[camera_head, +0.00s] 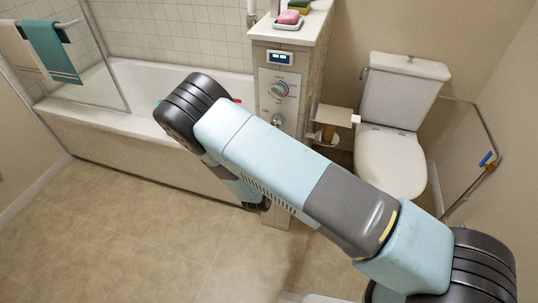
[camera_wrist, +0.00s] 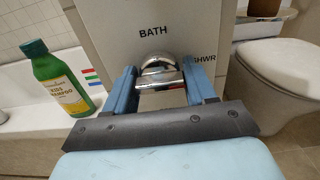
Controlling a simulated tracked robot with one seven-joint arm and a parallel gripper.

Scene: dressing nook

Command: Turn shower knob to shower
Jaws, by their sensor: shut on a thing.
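The shower knob (camera_wrist: 160,70) is a chrome knob with a rounded top and a bar-like front, set on a pale panel (camera_wrist: 205,20). The word BATH stands above it and SHWR to its right. My gripper (camera_wrist: 161,84) has its two blue fingers on either side of the knob and is shut on it. In the head view my arm hides the gripper and the knob it holds.
A dial (camera_head: 279,89) and a smaller chrome fitting (camera_head: 277,120) sit higher on the panel. A green shampoo bottle (camera_wrist: 58,78) stands on the bathtub (camera_wrist: 20,115) rim, left of my gripper. A toilet (camera_head: 390,155) stands to the right. The floor (camera_head: 110,235) at left is clear.

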